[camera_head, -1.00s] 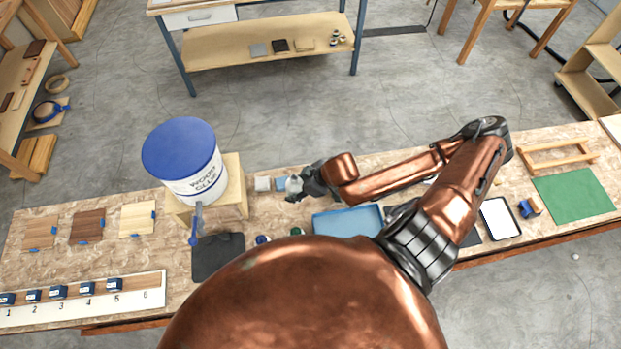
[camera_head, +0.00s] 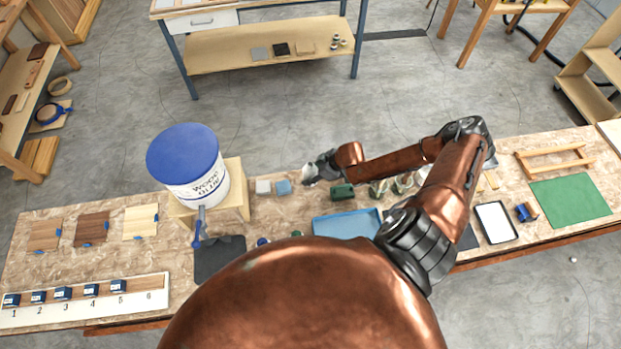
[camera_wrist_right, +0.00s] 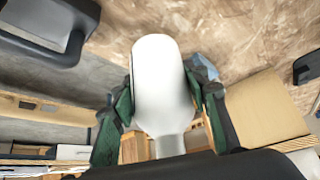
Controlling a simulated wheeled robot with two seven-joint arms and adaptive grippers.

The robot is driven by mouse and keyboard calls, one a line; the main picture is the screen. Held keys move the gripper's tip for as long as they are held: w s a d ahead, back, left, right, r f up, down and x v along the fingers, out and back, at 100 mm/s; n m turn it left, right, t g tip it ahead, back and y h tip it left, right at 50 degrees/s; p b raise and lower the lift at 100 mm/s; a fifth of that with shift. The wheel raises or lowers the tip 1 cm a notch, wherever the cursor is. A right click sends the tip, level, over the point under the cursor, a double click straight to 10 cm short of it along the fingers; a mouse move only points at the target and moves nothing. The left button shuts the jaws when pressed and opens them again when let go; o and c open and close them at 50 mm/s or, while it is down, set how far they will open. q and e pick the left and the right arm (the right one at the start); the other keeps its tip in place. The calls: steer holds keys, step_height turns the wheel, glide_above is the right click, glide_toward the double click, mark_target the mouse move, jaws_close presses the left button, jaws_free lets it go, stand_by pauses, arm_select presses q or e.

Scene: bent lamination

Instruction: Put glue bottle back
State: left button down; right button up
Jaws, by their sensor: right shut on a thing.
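The white glue bottle (camera_wrist_right: 160,75) is between the two dark green-padded fingers of my right gripper (camera_wrist_right: 165,95) in the right wrist view. The gripper is shut on it. In the head view my right gripper (camera_head: 318,170) is over the far edge of the workbench, with the small white bottle (camera_head: 309,173) at its tip. The bottle looks held above the bench, but its height is hard to judge. My left gripper does not show.
A large wood glue bucket (camera_head: 188,170) with a blue lid stands on a wooden stand (camera_head: 236,190) left of the gripper. A green block (camera_head: 342,191), glass jars (camera_head: 378,188) and a blue tray (camera_head: 347,224) are to its right. Small grey and blue blocks (camera_head: 283,187) lie between.

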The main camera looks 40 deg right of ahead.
steer(key=shift+a+f, duration=0.1)
steer(key=shift+f, duration=1.2)
steer(key=shift+f, duration=0.2)
steer(key=o, duration=1.4)
steer(key=shift+r, duration=0.25)
steer(key=v, duration=1.2)
